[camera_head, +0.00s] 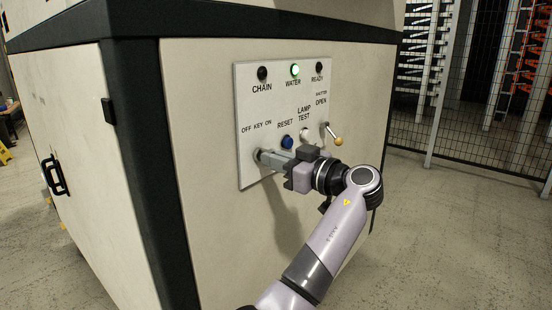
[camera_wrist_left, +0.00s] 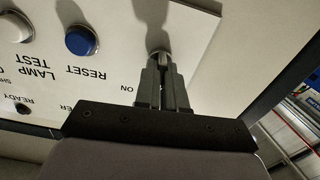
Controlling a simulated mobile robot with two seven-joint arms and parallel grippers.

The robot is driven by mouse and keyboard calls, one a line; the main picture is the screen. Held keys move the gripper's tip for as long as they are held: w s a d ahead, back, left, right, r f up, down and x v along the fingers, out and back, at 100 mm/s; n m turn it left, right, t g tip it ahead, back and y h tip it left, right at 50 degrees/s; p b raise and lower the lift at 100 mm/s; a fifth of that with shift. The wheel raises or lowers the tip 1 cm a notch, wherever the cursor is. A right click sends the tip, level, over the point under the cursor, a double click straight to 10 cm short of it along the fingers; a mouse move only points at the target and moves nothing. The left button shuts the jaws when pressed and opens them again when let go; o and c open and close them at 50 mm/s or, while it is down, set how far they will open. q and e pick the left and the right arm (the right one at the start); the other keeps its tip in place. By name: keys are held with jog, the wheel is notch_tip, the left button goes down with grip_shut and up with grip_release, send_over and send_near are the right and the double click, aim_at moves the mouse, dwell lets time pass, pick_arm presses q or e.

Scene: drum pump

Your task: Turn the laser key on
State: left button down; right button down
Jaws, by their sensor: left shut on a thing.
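The control panel (camera_head: 241,95) is a white plate on the side of a cream cabinet. Its laser key switch (camera_wrist_left: 158,54) sits under the "OFF KEY ON" label, and only its metal end shows past the fingers in the wrist view. My left gripper (camera_head: 262,156) is at the key, its fingers pointing at the panel; in the wrist view the fingertips (camera_wrist_left: 160,62) are shut on the key. The fingers hide most of the key, so I cannot tell its turn position. My right gripper is not in view.
The green water lamp (camera_head: 295,70) is lit. A mesh fence (camera_head: 462,130) stands at right, with clear floor before it.

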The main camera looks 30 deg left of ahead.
pick_arm(q)
jog(key=shift+r+m+p, duration=0.15)
jog(key=shift+m+p, duration=1.3)
jog(key=shift+m, duration=1.85)
jog(key=shift+a, duration=0.1)
jog(key=c, duration=1.2)
grip_release()
jog(key=d, duration=0.7)
jog(key=shift+s+d+b, duration=0.1)
jog(key=shift+s+b, duration=0.2)
jog(key=shift+b, duration=0.1)
